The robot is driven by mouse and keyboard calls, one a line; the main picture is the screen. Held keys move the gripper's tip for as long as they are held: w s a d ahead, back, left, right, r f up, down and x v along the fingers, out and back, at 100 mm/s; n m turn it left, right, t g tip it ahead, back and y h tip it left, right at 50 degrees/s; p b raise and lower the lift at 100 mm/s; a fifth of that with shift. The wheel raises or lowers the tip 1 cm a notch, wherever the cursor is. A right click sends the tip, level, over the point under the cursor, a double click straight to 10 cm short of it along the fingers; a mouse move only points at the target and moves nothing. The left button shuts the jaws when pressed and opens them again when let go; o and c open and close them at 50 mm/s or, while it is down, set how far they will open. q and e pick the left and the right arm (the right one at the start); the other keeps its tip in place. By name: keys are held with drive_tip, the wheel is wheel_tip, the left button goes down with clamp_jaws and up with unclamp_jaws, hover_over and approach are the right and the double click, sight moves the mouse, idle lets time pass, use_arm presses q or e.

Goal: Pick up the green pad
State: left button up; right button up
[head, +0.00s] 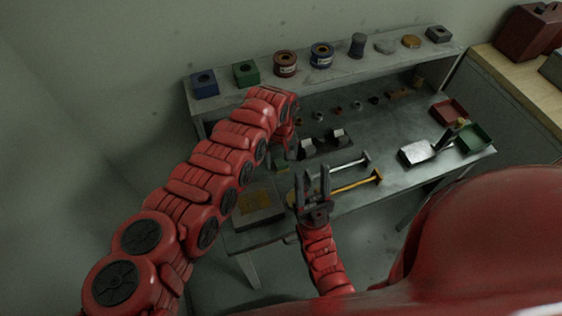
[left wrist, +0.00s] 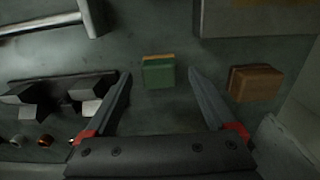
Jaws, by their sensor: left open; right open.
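The green pad (left wrist: 158,74), a small green block with an orange-yellow strip along its far edge, lies on the grey bench top in the left wrist view. My left gripper (left wrist: 159,80) is open and empty, with the pad seen between its fingertips, not gripped. I cannot tell its exact height over the pad. In the head view the left gripper (head: 291,150) hangs over the bench, its fingers mostly hidden by the arm, and a small green-yellow spot below it may be the pad. My right gripper (head: 312,178) is open and empty, pointing up near the bench's front edge.
A brown block (left wrist: 256,83) lies right of the pad in the left wrist view. Dark V-blocks (left wrist: 62,92) stand left. A silver-headed hammer and a yellow-handled one (head: 357,183) lie on the bench. A shelf (head: 330,78) behind holds several parts.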

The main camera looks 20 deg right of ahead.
use_arm(q)
drive_tip(key=shift+s+f, duration=0.1)
drive_tip(key=shift+f, duration=0.8)
clamp_jaws()
